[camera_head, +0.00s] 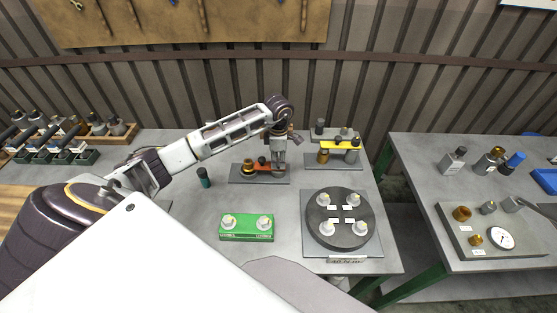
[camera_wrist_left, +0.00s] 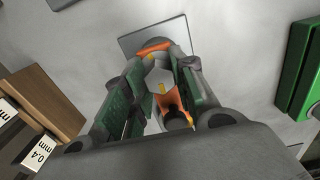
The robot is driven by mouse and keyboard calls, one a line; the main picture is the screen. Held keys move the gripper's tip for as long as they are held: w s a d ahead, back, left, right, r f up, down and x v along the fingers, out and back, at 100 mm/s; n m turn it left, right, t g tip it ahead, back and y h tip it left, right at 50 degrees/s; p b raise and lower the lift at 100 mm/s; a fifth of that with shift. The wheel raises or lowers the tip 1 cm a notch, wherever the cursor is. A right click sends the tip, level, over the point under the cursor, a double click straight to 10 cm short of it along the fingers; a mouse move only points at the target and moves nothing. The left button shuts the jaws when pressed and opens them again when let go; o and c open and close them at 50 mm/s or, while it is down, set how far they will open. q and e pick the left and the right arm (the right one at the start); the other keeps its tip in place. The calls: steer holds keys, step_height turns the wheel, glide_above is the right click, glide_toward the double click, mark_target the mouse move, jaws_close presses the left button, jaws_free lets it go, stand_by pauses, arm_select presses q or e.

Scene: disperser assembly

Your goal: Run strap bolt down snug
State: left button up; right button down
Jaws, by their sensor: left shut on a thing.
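My left gripper (camera_head: 278,170) points down over a dark grey plate (camera_head: 238,176) at the back of the middle table. In the left wrist view its two green-padded fingers (camera_wrist_left: 158,82) close around a pale grey bolt head (camera_wrist_left: 160,73). An orange strap (camera_wrist_left: 172,101) lies beneath and beside the bolt; its orange-red part also shows in the head view (camera_head: 262,163). A brass cylinder (camera_head: 248,167) stands on the plate's left side. The fingers hide the bolt's shank and most of its seat. My right gripper is not in view.
A second fixture with a yellow strap (camera_head: 340,144) stands close right. A green block (camera_head: 246,234) with two bolts and a dark round disc (camera_head: 322,233) with several bolts lie in front. A dark green cylinder (camera_head: 204,178) stands left. Bare table lies between them.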

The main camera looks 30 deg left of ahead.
arm_select(q)
steer(key=shift+f+m+b, duration=0.1)
steer(key=shift+m+b, duration=2)
steer(key=shift+m, duration=0.1)
steer(key=m+b, duration=0.3)
steer(key=m, duration=0.1)
steer(key=shift+m, duration=0.3)
steer(key=shift+m+b, duration=0.7)
steer(key=shift+b, duration=0.05)
steer(key=shift+m+b, duration=0.4)
steer(key=shift+m, duration=0.3)
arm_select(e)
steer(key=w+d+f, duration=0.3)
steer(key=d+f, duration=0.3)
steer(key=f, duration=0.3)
arm_select(q)
steer(key=m+b, duration=0.2)
steer(key=m, duration=0.3)
steer(key=shift+b, duration=0.35)
steer(key=shift+m+b, duration=0.6)
steer(key=shift+m, duration=0.8)
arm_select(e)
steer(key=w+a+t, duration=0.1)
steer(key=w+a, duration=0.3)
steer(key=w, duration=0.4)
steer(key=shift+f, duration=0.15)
